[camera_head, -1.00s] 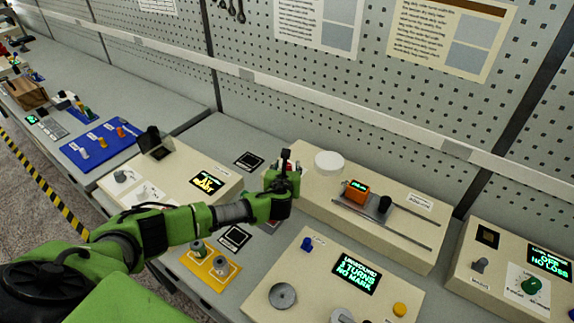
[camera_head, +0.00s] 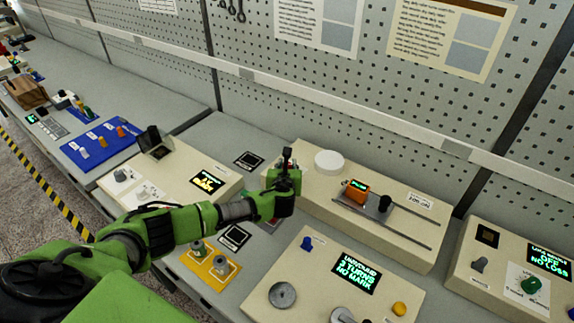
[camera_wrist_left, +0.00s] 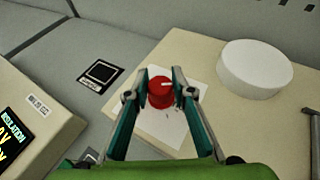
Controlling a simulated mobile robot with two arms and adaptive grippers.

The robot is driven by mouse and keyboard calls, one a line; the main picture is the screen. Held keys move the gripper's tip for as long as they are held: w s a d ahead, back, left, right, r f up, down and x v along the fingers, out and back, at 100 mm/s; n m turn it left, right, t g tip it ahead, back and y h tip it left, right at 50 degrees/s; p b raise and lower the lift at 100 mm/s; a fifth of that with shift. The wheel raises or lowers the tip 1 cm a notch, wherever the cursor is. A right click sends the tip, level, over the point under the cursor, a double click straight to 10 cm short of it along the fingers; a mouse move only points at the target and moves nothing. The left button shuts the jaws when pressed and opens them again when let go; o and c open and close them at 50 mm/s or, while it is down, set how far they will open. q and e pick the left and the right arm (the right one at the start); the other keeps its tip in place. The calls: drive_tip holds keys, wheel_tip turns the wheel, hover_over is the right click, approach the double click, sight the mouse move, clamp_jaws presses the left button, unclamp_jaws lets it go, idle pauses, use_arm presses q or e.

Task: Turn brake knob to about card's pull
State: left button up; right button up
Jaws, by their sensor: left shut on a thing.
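In the left wrist view a red knob (camera_wrist_left: 161,92) with a pale pointer line stands on a white dial plate (camera_wrist_left: 172,122), on the left end of a cream box. My left gripper (camera_wrist_left: 160,97) has a finger on each side of the knob and is shut on it. In the head view my left gripper (camera_head: 286,182) covers the knob and dial. My right gripper is not in view.
A white disc (camera_head: 329,162) sits on the box, right of the knob. A cream panel (camera_head: 260,306) with a lit display lies in front. A yellow tray (camera_head: 196,268) lies below my left forearm.

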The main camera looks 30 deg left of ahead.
use_arm(q)
drive_tip(key=shift+d+n+g+y, duration=0.1)
drive_tip(key=shift+n+g+y, duration=0.3)
drive_tip(key=shift+n+y, duration=0.45)
drive_tip(key=shift+f+n+g+y+b, duration=0.15)
drive_tip(key=shift+n+g+y+b, duration=0.3)
drive_tip(key=shift+n+g+y, duration=0.25)
drive_tip(key=n+g+y+b, duration=0.2)
drive_tip(key=n+g+b, duration=0.1)
drive_tip(key=b, duration=0.2)
drive_tip(key=n+g+y+b, duration=0.2)
drive_tip(key=n+b, duration=0.1)
drive_tip(key=b, duration=0.3)
drive_tip(key=shift+f+n+g, duration=0.1)
drive_tip(key=shift+n+g, duration=0.25)
drive_tip(key=shift+g, duration=0.05)
drive_tip(key=shift+r+n+g+y+b, duration=0.25)
drive_tip(key=shift+g+b, duration=0.25)
drive_tip(key=shift+b, duration=0.35)
drive_tip(key=o, duration=1.1)
drive_tip(key=shift+o, duration=0.2)
